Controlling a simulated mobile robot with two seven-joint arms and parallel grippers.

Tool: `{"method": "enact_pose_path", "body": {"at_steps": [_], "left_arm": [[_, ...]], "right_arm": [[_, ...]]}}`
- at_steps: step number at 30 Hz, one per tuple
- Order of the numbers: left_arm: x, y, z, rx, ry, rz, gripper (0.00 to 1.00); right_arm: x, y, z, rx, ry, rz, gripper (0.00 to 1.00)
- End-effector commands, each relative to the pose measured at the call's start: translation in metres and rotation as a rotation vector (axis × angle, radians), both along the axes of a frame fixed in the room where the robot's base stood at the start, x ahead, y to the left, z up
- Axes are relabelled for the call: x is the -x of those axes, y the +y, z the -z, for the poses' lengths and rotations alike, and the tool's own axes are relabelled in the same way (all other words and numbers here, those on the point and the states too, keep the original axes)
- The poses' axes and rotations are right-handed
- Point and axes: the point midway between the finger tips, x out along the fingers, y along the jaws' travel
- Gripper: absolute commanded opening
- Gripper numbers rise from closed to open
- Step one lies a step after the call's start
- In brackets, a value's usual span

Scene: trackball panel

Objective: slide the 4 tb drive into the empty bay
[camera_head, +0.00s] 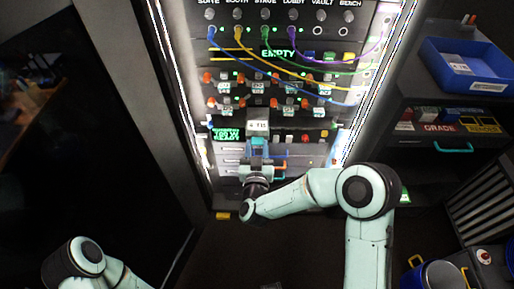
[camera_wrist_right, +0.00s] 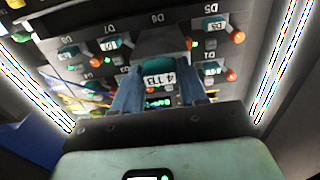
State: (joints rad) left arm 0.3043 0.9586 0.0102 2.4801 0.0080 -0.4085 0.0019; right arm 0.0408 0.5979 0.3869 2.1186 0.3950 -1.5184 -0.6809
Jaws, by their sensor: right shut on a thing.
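The 4 TB drive (camera_head: 258,127) is a grey block with a white label on its front. My right gripper (camera_head: 257,157) is shut on it and holds it in front of the lower part of the rack. In the right wrist view, the drive (camera_wrist_right: 158,76) sits between the two blue-grey fingers of the gripper (camera_wrist_right: 159,92), below the D6 mark. The drive bank (camera_head: 262,92) has two rows of bays with red-orange knobs and green labels. The drive covers part of the lower row, so I cannot tell whether it touches a bay. My left gripper is outside the view.
Coloured cables (camera_head: 300,72) hang across the rack above and beside the drive bank. Bright light strips (camera_head: 181,80) edge the rack on both sides. At the right, a blue tray (camera_head: 470,70) stands on a dark shelf unit. Dark floor lies below the rack.

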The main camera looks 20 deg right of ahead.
Motion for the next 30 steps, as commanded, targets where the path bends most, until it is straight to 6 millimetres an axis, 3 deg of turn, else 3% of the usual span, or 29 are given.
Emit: {"method": "enact_pose_path", "body": {"at_steps": [30], "left_arm": [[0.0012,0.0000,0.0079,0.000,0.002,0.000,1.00]], "right_arm": [[-0.0002,0.0003,0.0000,0.001,-0.002,0.000,0.13]]}}
